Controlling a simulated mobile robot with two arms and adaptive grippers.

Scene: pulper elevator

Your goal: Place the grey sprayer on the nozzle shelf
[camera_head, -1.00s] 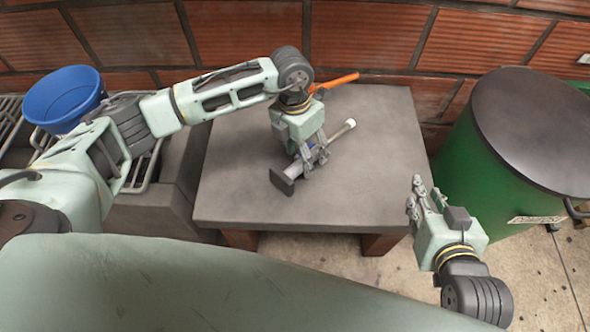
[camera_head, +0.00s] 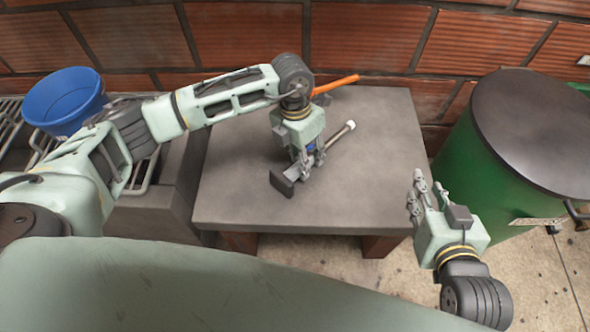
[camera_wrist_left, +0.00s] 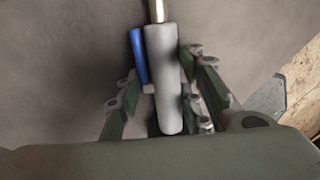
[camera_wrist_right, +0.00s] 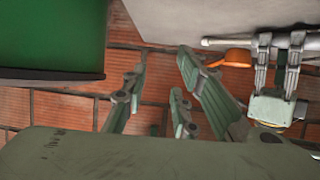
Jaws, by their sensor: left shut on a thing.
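The grey sprayer (camera_head: 339,134) lies slantwise at the middle of the grey table, dark block end toward the lower left and pale tip toward the upper right. My left gripper (camera_head: 307,164) is over it, shut around its body. In the left wrist view the grey body (camera_wrist_left: 163,80) with a blue lever (camera_wrist_left: 139,57) lies between the fingers. Whether the sprayer touches the table is unclear. My right gripper (camera_head: 414,199) is empty, off the table's right front side; its fingers stand apart in the right wrist view (camera_wrist_right: 155,100). I cannot identify a nozzle shelf in these views.
An orange rod-like thing (camera_head: 337,85) lies behind my left gripper, partly hidden. A green drum (camera_head: 470,170) with a dark lid stands right of the table (camera_head: 375,195). A blue bucket (camera_head: 62,100) stands at the left. A brick wall closes the back. The table's right side is clear.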

